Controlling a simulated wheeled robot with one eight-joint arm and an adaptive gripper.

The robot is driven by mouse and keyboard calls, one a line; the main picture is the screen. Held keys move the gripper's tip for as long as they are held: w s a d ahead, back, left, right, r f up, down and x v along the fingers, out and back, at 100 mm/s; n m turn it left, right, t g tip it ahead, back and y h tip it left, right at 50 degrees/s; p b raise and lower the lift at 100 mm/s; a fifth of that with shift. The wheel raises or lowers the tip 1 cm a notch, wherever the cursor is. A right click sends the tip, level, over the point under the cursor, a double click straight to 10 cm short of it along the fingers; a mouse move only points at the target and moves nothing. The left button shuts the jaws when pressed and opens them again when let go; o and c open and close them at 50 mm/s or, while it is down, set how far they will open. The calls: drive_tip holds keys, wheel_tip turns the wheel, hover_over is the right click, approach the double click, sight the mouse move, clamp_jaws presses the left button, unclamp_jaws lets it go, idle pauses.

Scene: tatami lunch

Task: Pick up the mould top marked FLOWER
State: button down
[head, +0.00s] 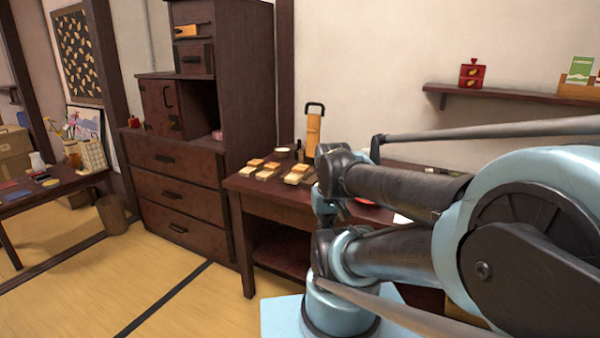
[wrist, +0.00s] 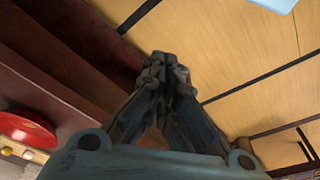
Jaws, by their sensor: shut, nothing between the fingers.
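Several small pale wooden blocks, which look like moulds, sit on the dark wooden table (head: 275,200) in the head view. In the head view my arm hides part of the table.
A red round dish (wrist: 25,130) lies at the left in the wrist view. A tall wooden item with a black handle (head: 313,128) stands behind the blocks. A dark cabinet (head: 180,170) stands left of the table. Tatami floor (head: 180,295) is open in front.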

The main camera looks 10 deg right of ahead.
sight(302, 167)
drive_tip(key=c, duration=2.3)
unclamp_jaws()
